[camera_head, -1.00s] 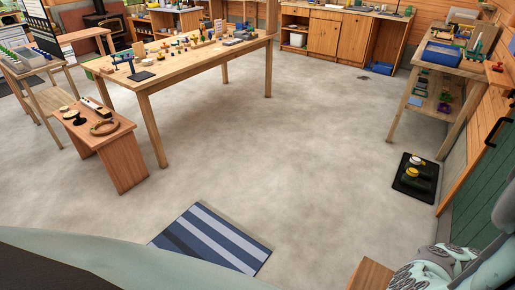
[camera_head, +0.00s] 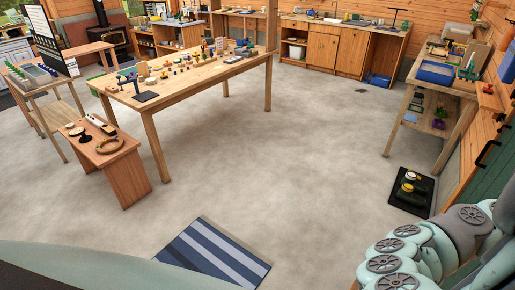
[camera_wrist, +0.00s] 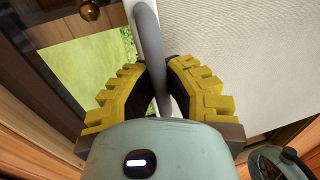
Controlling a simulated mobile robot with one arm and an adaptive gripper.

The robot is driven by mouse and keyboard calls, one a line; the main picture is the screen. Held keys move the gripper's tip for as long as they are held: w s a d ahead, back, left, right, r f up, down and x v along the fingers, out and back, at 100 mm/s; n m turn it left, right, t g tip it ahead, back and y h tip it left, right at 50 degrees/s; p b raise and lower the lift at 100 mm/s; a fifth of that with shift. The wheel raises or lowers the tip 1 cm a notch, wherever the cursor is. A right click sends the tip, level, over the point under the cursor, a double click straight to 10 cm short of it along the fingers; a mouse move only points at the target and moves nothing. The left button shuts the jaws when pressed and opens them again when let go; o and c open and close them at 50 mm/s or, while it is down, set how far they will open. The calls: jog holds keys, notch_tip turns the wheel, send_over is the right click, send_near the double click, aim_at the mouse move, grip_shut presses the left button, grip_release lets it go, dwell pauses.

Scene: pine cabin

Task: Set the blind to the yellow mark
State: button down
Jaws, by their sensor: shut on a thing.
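In the wrist view my gripper (camera_wrist: 156,82) has its yellow ridged fingers closed around a smooth grey bar (camera_wrist: 147,28) that runs up and curves at the top. A pale, finely textured sheet (camera_wrist: 240,55), which looks like the blind, fills the upper right, just behind and beside the bar. Left of it a window pane (camera_wrist: 85,75) shows green grass outside. I cannot make out a yellow mark in either view. In the head view only my arm shows at the lower right; my gripper and the blind are out of that picture.
Wooden framing (camera_wrist: 40,130) borders the window, with a brass knob (camera_wrist: 90,10) at the top left. In the head view a black mat (camera_head: 411,192) lies by the right wall, and a striped rug (camera_head: 213,256) lies in front. The middle floor is open.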

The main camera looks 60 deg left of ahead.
jog(key=shift+r+p, duration=0.65)
jog(key=shift+r, duration=1.65)
jog(key=shift+a, duration=0.1)
jog(key=c, duration=1)
grip_release()
jog(key=shift+v, duration=6.05)
